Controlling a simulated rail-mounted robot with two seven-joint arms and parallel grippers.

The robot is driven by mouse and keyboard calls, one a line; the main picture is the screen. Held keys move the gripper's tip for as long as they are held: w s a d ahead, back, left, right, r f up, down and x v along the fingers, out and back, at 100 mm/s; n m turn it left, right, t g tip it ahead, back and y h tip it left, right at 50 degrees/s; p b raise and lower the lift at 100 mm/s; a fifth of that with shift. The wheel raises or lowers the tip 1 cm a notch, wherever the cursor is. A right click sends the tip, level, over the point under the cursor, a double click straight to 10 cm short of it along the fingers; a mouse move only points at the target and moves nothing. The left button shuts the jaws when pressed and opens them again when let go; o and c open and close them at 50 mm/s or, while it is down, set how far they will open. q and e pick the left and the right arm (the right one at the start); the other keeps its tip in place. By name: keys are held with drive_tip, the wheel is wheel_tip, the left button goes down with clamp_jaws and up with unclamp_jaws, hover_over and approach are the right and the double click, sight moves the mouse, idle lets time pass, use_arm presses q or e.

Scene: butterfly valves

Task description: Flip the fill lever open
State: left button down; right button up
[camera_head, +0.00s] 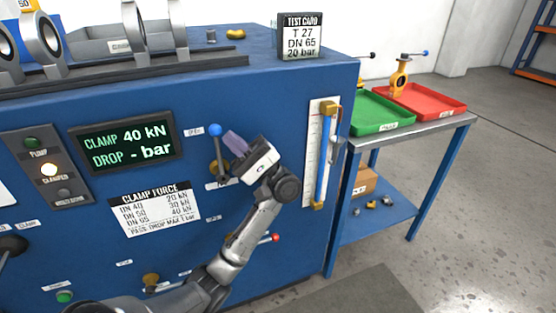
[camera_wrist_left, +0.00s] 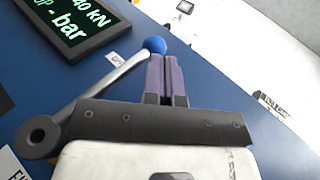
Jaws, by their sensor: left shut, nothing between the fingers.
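A lever with a blue ball knob (camera_head: 215,131) stands on the blue panel of the bench, its grey rod pointing roughly upward. A small tag that appears to read OPEN (camera_head: 194,131) is left of the knob. In the left wrist view the blue knob (camera_wrist_left: 154,45) and rod run down to a dark round hub at lower left. My left gripper (camera_head: 232,140) has purple fingers, shut and empty, just right of the knob. In its wrist view the closed fingers (camera_wrist_left: 165,75) are beside the knob; I cannot tell whether they touch. The gripper partly hides the lever's lower mount.
A lever with a red knob (camera_head: 276,238) is lower on the panel. A clear gauge tube (camera_head: 325,155) stands right of my gripper. The display (camera_head: 127,143) reads CLAMP 40 kN, DROP - bar. Green (camera_head: 378,127) and red (camera_head: 440,106) trays are on the side table.

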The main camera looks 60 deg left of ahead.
use_arm(q)
drive_tip(key=w+d+p, duration=0.1)
drive_tip(key=w+d, duration=0.1)
drive_tip(key=w, duration=0.4)
drive_tip(key=w+d+p, duration=0.1)
drive_tip(key=w+d, duration=0.1)
drive_tip(key=w, duration=0.4)
drive_tip(key=shift+w+d+p, duration=0.25)
drive_tip(key=shift+w+p, duration=0.1)
drive_tip(key=shift+p, duration=0.05)
